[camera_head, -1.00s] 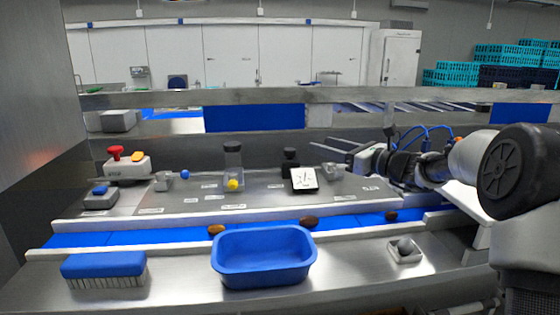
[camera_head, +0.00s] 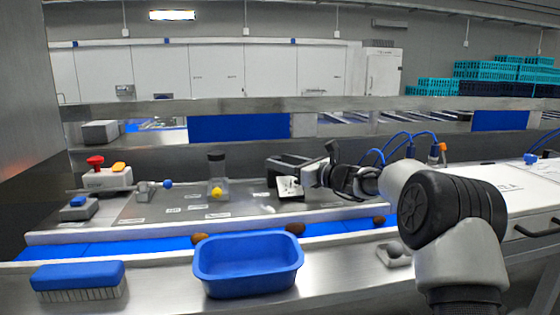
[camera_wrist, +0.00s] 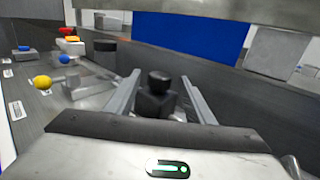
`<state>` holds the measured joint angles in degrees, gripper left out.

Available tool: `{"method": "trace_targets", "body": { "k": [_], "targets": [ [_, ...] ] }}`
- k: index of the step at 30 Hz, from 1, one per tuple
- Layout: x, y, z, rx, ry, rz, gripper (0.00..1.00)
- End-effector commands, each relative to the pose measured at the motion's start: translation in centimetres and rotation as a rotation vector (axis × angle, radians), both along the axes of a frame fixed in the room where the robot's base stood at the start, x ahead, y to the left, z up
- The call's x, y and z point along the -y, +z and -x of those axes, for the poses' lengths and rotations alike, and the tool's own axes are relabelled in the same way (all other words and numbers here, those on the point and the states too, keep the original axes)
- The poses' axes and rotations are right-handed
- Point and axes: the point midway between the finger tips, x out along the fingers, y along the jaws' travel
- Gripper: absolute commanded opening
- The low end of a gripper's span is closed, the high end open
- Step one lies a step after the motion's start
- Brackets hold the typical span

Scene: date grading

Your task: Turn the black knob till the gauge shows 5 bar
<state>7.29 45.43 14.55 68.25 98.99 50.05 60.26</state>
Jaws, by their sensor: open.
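The black knob (camera_wrist: 157,96) stands upright in the wrist view, between the two open fingers of my gripper (camera_wrist: 160,76). A gap shows on both sides of it, and I cannot tell whether either finger touches it. The gauge (camera_head: 289,187), a white-faced block, stands just in front of and below my gripper. Its face is partly covered and too small to read. The gauge is not visible in the wrist view.
Further left are a red-button box (camera_head: 107,180) and a blue-topped box (camera_head: 77,208). A blue bin (camera_head: 248,266) and a blue brush (camera_head: 78,280) lie in front.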

Motion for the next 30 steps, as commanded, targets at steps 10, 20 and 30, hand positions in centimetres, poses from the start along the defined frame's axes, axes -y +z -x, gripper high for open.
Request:
{"method": "trace_targets", "body": {
  "k": [10, 20, 30],
  "targets": [
    [-0.83, -0.02, -0.56, 0.000, 0.000, 0.000, 0.48],
    [-0.80, 0.00, -0.55, 0.000, 0.000, 0.000, 0.07],
    [-0.86, -0.45, -0.40, 0.001, -0.047, 0.000, 0.07]
  ]
}}
